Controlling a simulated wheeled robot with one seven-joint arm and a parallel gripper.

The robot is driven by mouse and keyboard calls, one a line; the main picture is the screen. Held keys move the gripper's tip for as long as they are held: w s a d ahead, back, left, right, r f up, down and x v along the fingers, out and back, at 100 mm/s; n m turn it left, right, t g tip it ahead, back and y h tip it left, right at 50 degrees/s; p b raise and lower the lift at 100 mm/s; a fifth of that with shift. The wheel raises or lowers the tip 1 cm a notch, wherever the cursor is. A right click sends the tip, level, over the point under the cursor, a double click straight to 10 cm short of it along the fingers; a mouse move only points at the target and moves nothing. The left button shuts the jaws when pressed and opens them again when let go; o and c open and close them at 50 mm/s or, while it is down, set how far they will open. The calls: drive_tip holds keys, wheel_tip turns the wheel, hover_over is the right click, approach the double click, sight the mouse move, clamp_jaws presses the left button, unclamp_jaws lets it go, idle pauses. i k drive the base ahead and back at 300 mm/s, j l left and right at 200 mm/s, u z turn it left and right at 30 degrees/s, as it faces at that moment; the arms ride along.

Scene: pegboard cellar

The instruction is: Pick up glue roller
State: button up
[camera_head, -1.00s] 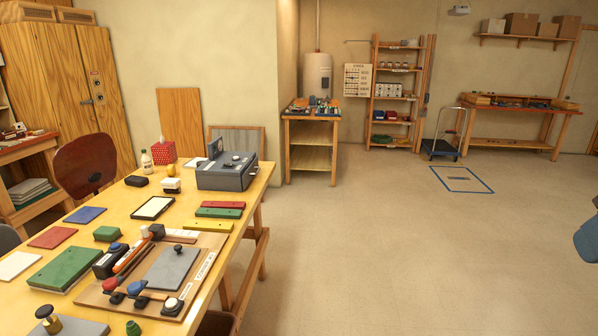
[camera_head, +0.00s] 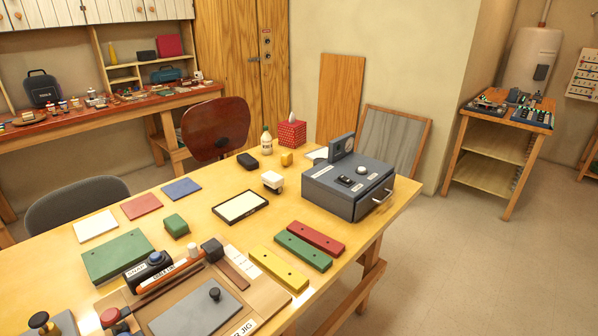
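A tool that looks like the glue roller (camera_head: 172,280) lies near the front of the wooden workbench (camera_head: 352,250). It has an orange handle with a white label and a dark block-like head at its upper right end. It lies at a slant along the left part of a wooden jig board (camera_head: 262,300), beside a black box with a blue knob (camera_head: 149,268). The label is too small to read surely. My gripper is not in view.
A grey device with a drawer handle (camera_head: 340,197) stands at the bench's right end. Yellow, green and red bars (camera_head: 315,238) lie in front of it. A grey chair (camera_head: 78,203) and a brown chair (camera_head: 215,130) stand behind the bench. The floor (camera_head: 470,270) at right is clear.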

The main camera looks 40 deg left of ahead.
sight(272, 181)
drive_tip(key=i+u, duration=0.1)
drive_tip(key=i, duration=0.65)
drive_tip(key=i+l, duration=0.15)
drive_tip(key=i, duration=0.6)
drive_tip(key=i+u, duration=0.25)
drive_tip(key=u, duration=0.2)
drive_tip(key=i+u, duration=0.25)
drive_tip(key=u, duration=0.15)
drive_tip(key=i+u, duration=0.25)
drive_tip(key=u, duration=0.2)
drive_tip(key=i+u, duration=0.15)
drive_tip(key=u, duration=0.25)
drive_tip(key=i+u, duration=0.15)
drive_tip(key=u, duration=0.25)
drive_tip(key=i+l+u, duration=0.1)
drive_tip(key=u, duration=0.3)
drive_tip(key=i+l+u, duration=0.15)
drive_tip(key=u, duration=0.25)
drive_tip(key=i, duration=0.05)
